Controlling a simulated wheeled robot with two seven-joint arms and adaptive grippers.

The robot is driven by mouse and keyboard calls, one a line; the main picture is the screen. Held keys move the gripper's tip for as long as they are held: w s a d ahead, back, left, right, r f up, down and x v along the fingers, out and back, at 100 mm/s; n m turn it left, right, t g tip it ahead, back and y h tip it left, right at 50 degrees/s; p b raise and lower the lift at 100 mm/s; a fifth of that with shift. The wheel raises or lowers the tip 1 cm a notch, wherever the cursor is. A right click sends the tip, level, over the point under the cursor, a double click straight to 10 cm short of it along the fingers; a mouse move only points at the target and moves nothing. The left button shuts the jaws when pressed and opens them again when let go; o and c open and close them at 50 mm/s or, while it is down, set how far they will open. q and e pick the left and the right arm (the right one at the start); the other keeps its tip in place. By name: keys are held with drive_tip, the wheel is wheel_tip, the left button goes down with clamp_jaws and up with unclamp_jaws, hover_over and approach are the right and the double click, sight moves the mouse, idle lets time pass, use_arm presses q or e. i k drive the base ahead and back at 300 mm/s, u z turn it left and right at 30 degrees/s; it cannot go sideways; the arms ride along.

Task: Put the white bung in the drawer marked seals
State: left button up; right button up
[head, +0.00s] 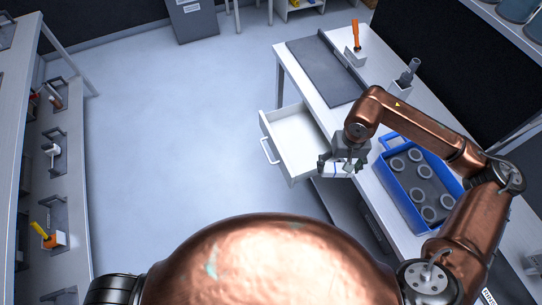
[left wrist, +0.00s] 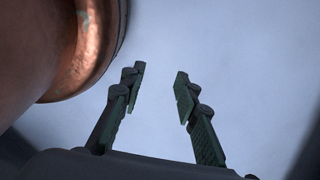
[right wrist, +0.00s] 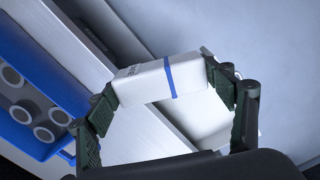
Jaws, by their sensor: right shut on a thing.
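My right gripper (head: 342,168) is shut on a small white block with a blue band (right wrist: 165,80) and dark lettering on one end. I cannot tell from its shape whether this is the bung. It also shows in the head view (head: 337,169), near the table's edge and just right of the open drawer's near end. The drawer (head: 294,143) is white, pulled out from the table's left side, and looks empty inside. Its handle (head: 269,151) faces left; no marking on it is readable. My left gripper (left wrist: 158,92) is open and empty above the floor.
A blue tray (head: 388,185) with several grey rings (head: 415,155) stands on the white table right of my right gripper. A dark mat (head: 325,70) and an orange-handled tool (head: 356,35) are farther back. Shelving stands at the left; floor between is clear.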

sight(308, 154)
drive_tip(key=u, duration=0.2)
drive_tip(key=k, duration=0.45)
drive_tip(key=u, duration=1.15)
drive_tip(key=i, duration=1.05)
drive_tip(key=z, duration=0.6)
drive_tip(key=i, duration=0.75)
drive_tip(key=z, duration=1.15)
drive_tip(key=i, duration=0.25)
drive_tip(key=z, duration=0.15)
